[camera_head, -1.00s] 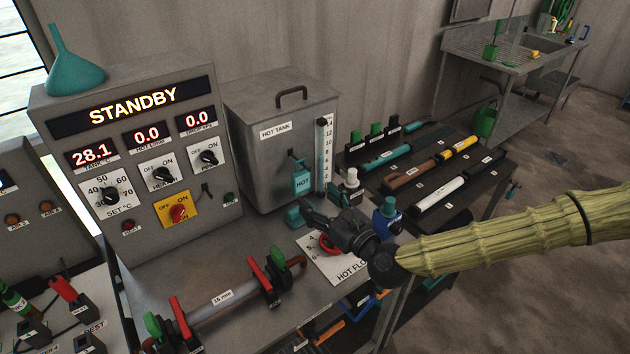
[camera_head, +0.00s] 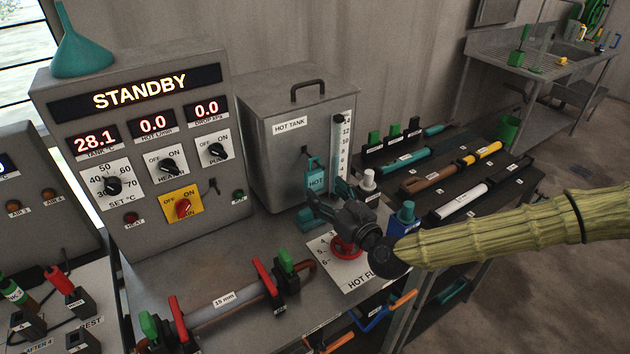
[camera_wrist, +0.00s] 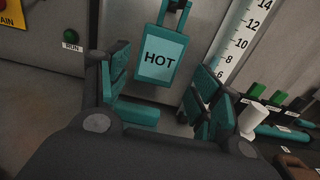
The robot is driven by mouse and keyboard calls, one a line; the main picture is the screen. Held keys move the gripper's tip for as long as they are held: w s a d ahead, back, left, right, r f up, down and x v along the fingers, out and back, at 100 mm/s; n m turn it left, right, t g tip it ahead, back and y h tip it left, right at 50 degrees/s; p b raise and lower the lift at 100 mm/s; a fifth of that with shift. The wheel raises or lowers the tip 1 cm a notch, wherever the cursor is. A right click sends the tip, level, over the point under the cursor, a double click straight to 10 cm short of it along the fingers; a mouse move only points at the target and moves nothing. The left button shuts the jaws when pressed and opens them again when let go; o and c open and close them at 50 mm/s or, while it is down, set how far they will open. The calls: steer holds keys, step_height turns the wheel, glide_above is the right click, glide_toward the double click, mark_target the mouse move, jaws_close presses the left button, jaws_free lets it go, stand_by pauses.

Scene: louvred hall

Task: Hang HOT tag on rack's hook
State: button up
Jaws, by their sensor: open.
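The HOT tag (camera_head: 316,180) is a teal plate with dark lettering, hanging upright at the front of the grey hot tank (camera_head: 283,160). In the wrist view the tag (camera_wrist: 161,56) appears between and beyond the two teal fingers of my gripper (camera_wrist: 160,92). A teal loop at its top runs up out of that view. My open gripper (camera_head: 324,202) is just in front of and below the tag in the head view. I cannot tell whether a finger touches it. I cannot clearly make out the rack's hook.
The STANDBY panel (camera_head: 135,140) stands left of the tank. A red wheel (camera_head: 346,246) lies under my gripper, and a clamped pipe (camera_head: 225,306) crosses the bench front. A white-capped item (camera_head: 368,182) and blue bottle (camera_head: 405,215) stand close right. A dark table (camera_head: 455,150) holds several tubes.

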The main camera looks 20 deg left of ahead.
mark_target(316, 184)
steer(key=shift+w+a+r, duration=0.1)
steer(key=shift+w+a, duration=0.2)
steer(key=shift+a, duration=0.2)
steer(key=shift+b+x, duration=0.55)
steer(key=shift+x, duration=0.35)
steer(key=shift+b+x, duration=0.45)
steer(key=shift+x, duration=0.8)
steer(key=shift+b, duration=0.35)
jaws_close()
